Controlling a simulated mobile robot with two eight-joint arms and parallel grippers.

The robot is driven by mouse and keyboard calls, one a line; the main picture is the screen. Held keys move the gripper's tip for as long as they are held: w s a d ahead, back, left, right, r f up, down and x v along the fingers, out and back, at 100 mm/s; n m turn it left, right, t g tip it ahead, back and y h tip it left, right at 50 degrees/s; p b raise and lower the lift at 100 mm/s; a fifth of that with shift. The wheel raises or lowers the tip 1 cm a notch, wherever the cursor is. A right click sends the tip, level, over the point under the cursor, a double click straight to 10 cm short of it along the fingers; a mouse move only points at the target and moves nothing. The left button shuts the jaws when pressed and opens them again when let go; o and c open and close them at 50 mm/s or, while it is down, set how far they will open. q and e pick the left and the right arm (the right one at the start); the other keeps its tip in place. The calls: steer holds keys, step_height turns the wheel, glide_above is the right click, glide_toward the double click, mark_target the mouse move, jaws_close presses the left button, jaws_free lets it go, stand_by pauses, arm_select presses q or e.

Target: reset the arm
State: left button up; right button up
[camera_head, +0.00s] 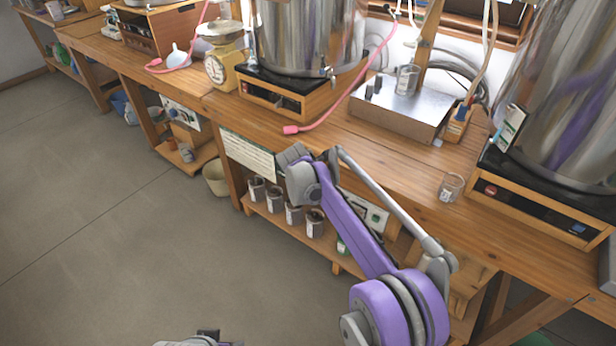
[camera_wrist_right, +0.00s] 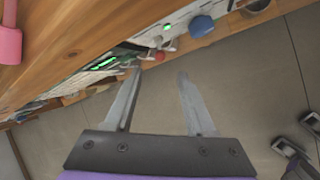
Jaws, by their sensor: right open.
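My right arm (camera_head: 345,215), purple and grey, reaches from the lower right of the head view to the front edge of the workbench (camera_head: 400,160). Its far end is a grey joint beside that edge; the fingers cannot be made out there. In the right wrist view my right gripper (camera_wrist_right: 160,84) is open, its two grey fingers apart with nothing between them. It is beside the bench edge, over the floor. A grey and black part at the bottom edge of the head view seems to be mine, but no left gripper can be recognised.
A pink hose (camera_head: 345,95) ends on the bench near my right arm; its end also shows in the right wrist view (camera_wrist_right: 9,42). A glass beaker (camera_head: 451,187), steel box (camera_head: 400,108) and yellow scale (camera_head: 222,62) stand on the bench. Jars (camera_head: 294,213) line the lower shelf. The floor (camera_head: 130,240) is clear.

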steer(key=s+d+r+m+g, duration=0.1)
steer(key=s+d+r+m, duration=0.3)
steer(key=s+d+m, duration=0.45)
steer(key=s+d+r+m, duration=0.3)
steer(key=s+d, duration=0.2)
steer(key=s, duration=0.7)
steer(key=s+d+f+m, duration=0.2)
steer(key=s+f+m, duration=0.15)
steer(key=s, duration=0.55)
steer(key=s+d+f+m+y, duration=0.15)
steer(key=s+m, duration=0.25)
steer(key=s, duration=0.4)
steer(key=s+d+f+m, duration=0.2)
steer(key=s+f+m, duration=0.15)
steer(key=s, duration=0.55)
arm_select(q)
step_height(320, 180, up, 22)
steer(key=w+t+p, duration=0.1)
steer(key=p, duration=1.8)
steer(key=shift+w+f, duration=0.15)
steer(key=shift+w, duration=0.2)
arm_select(e)
step_height(320, 180, up, 23)
steer(key=w, duration=0.2)
steer(key=shift+w, duration=0.25)
